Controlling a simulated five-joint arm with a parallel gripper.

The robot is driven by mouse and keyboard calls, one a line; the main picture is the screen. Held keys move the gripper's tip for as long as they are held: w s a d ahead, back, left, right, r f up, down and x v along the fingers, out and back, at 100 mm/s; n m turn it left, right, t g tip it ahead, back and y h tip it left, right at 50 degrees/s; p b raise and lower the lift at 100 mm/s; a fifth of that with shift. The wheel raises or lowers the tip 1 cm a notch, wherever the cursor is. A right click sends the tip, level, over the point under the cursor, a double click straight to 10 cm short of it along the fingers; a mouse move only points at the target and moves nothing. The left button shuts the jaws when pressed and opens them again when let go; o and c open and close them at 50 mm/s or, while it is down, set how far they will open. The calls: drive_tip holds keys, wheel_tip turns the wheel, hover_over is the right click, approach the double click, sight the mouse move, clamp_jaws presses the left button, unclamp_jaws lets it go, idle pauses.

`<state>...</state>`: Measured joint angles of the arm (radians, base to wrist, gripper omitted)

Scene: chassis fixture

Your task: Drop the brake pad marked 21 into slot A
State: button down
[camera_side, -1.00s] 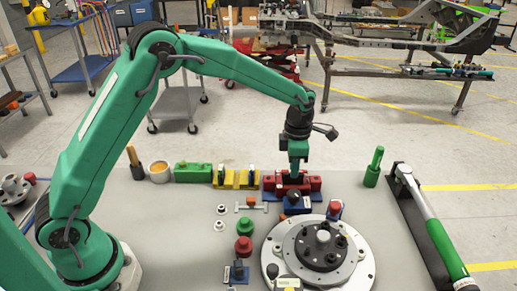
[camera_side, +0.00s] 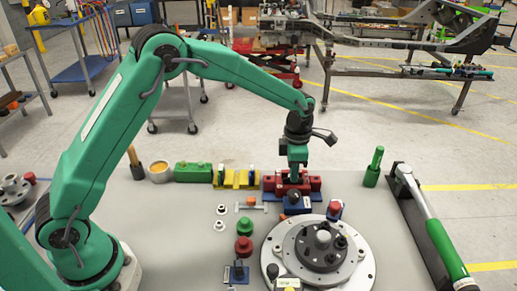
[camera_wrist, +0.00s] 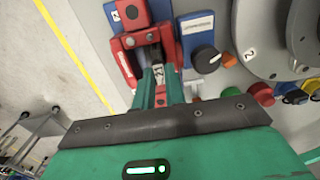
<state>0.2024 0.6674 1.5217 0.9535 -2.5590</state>
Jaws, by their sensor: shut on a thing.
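My gripper (camera_side: 294,174) is at the red fixture block (camera_side: 312,184), low over its middle. In the wrist view its green fingers (camera_wrist: 158,76) are shut on a narrow dark pad (camera_wrist: 158,71) with a pale label that seems to read 21. The pad's lower end is hidden among the red parts. The red block (camera_wrist: 128,42) also shows in the wrist view, around and just beyond the fingertips. I cannot make out a slot letter or how deep the pad sits.
A yellow holder (camera_side: 236,184) with dark pieces stands left of the red block, then a green block (camera_side: 193,172). A blue box with a black knob (camera_wrist: 205,58) is close beside the fixture. A round grey turntable (camera_side: 362,268) is in front.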

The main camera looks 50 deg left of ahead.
drive_tip(key=shift+f, duration=0.6)
idle(1.1)
drive_tip(key=c, duration=1.8)
unclamp_jaws()
drive_tip(key=shift+r, duration=0.1)
drive_tip(key=shift+r, duration=1.4)
drive_tip(key=o, duration=0.5)
drive_tip(key=shift+o, duration=0.2)
drive_tip(key=shift+r, duration=0.15)
